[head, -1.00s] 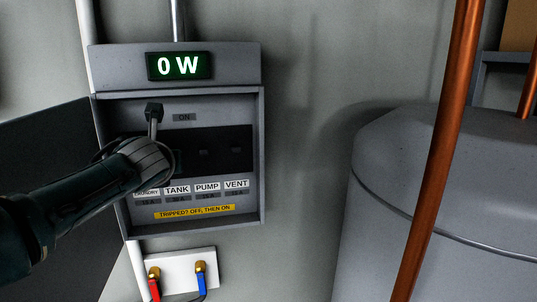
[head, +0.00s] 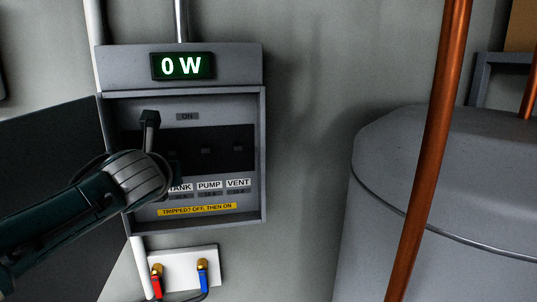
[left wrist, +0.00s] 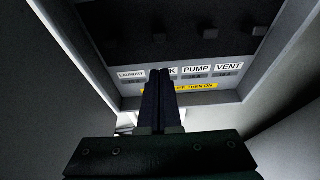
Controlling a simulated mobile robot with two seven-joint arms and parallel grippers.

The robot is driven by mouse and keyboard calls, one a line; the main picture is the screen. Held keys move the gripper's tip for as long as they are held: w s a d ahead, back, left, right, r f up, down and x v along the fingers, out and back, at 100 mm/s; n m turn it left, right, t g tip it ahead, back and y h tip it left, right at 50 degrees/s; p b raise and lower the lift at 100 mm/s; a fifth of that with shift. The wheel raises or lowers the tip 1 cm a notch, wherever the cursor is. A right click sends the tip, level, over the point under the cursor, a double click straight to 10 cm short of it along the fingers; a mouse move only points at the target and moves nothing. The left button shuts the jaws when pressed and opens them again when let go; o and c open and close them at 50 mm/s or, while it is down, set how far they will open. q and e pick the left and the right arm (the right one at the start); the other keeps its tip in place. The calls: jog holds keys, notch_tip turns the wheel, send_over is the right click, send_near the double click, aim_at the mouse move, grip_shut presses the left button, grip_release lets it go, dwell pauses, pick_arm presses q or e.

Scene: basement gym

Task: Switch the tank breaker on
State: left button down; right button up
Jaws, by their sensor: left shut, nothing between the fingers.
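The breaker box (head: 256,180) is on the wall with its door open to the left. Its dark breaker strip (head: 222,138) has small dark switches above labels; ON is printed above. The tank breaker (left wrist: 160,38) shows in the left wrist view above its TANK label (left wrist: 172,71), which my fingers partly cover. Its exact position is hard to read. In the head view my wrist covers part of that label. My left gripper (head: 150,118) is shut and empty, its fingers pointing up in front of the box's left part. It also shows in the left wrist view (left wrist: 161,74). Contact with a switch cannot be told.
The display (head: 182,66) above reads 0 W. A yellow label (head: 197,209) says "TRIPPED? OFF, THEN ON". The open door (head: 50,150) stands left of the box. Below are red and blue valves (head: 202,270). A copper pipe (head: 435,140) and grey tank (head: 385,210) stand right.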

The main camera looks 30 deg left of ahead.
pick_arm(q)
jog(key=shift+s+d+r, duration=1.35)
jog(key=shift+s+r, duration=0.25)
